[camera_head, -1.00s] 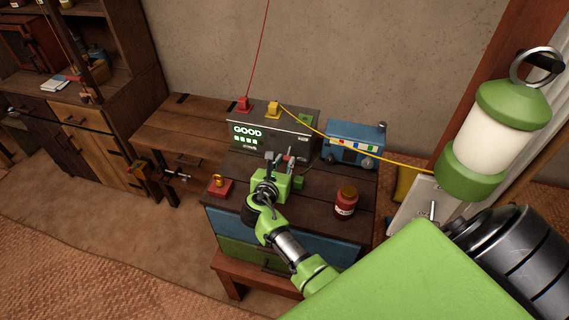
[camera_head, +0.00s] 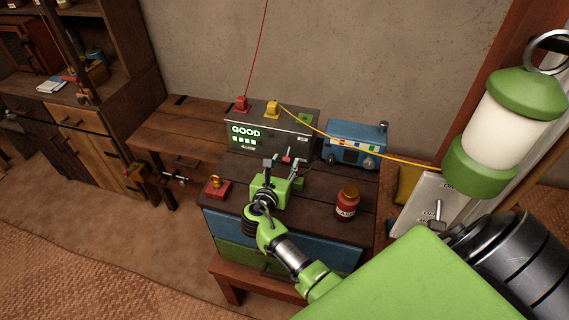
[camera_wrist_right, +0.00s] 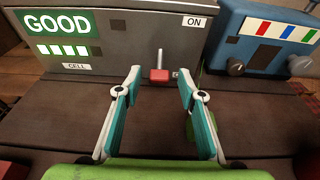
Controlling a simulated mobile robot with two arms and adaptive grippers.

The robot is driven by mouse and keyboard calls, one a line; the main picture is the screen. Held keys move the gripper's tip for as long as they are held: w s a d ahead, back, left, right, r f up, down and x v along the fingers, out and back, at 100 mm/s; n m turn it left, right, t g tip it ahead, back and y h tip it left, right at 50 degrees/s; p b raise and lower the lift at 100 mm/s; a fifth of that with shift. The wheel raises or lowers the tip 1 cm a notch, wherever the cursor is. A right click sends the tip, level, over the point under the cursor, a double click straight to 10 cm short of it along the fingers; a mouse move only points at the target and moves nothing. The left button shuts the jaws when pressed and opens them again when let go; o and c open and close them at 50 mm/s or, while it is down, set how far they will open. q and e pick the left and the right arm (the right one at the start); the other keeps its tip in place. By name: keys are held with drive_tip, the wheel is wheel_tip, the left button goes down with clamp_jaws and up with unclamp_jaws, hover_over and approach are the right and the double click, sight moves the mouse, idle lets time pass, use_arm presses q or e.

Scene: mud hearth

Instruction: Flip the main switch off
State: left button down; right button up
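The grey box (camera_head: 300,127) stands at the back of the low cabinet, its green display reading GOOD. My right gripper (camera_head: 284,164) is open in front of the box. In the right wrist view its fingertips (camera_wrist_right: 158,84) stand either side of the red handle, with a gap on both sides. Whether they reach as deep as the handle is unclear. My left gripper is not in view.
A blue device (camera_head: 355,143) stands right of the box, with a red jar (camera_head: 347,202) in front. A red padlock-like block (camera_head: 217,188) lies left. A pale plate with a lever (camera_head: 428,200) and a green lantern (camera_head: 497,125) are at right. A yellow cable (camera_head: 330,134) runs from the box.

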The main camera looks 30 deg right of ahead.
drive_tip(key=v, duration=1.1)
drive_tip(key=shift+s+a, duration=0.25)
